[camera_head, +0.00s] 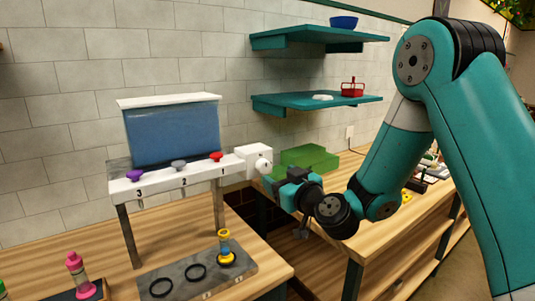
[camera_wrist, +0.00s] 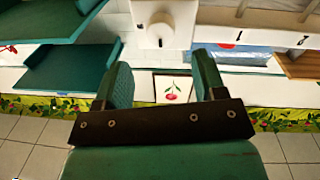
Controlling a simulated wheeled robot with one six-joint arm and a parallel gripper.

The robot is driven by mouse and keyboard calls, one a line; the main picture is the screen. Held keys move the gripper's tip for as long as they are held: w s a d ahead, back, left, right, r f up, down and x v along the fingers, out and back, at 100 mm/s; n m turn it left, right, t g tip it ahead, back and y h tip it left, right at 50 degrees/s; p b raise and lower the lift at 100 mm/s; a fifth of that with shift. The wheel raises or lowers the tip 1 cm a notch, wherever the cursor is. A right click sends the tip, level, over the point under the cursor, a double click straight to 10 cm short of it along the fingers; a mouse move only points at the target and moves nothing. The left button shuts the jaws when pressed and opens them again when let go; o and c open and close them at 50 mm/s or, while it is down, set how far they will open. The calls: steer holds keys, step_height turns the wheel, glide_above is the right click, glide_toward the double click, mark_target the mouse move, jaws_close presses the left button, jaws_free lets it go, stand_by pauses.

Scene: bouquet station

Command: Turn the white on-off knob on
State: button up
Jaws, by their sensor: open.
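The white on-off knob (camera_head: 263,164) is a round dial on the face of a white box (camera_head: 253,152) at the right end of the dispenser. In the wrist view the knob (camera_wrist: 159,31) is near the top, just beyond the fingers and between their lines. My gripper (camera_head: 277,174) is close to the knob, a little below and to its right in the head view. In the wrist view my gripper (camera_wrist: 161,80) has its two teal fingers apart with nothing between them. I cannot tell whether a finger touches the knob.
The dispenser (camera_head: 172,132) has a blue tank and purple, grey and red valves over numbers 3, 2, 1. A yellow and blue item (camera_head: 225,248) stands in a ring on the grey plate (camera_head: 200,279) below. A green box (camera_head: 310,158) is behind my gripper. Teal shelves (camera_head: 315,103) hang above.

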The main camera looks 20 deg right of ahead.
mark_target(266, 168)
steer(key=p+x, duration=0.5)
steer(key=shift+r, duration=0.3)
steer(key=shift+w+a+f+p, duration=0.1)
steer(key=shift+w+f+p, duration=0.05)
steer(key=shift+w+p, duration=0.25)
steer(key=shift+w+a+f+p, duration=0.15)
steer(key=shift+w+p, duration=0.2)
steer(key=shift+w, duration=0.05)
steer(key=c, duration=0.9)
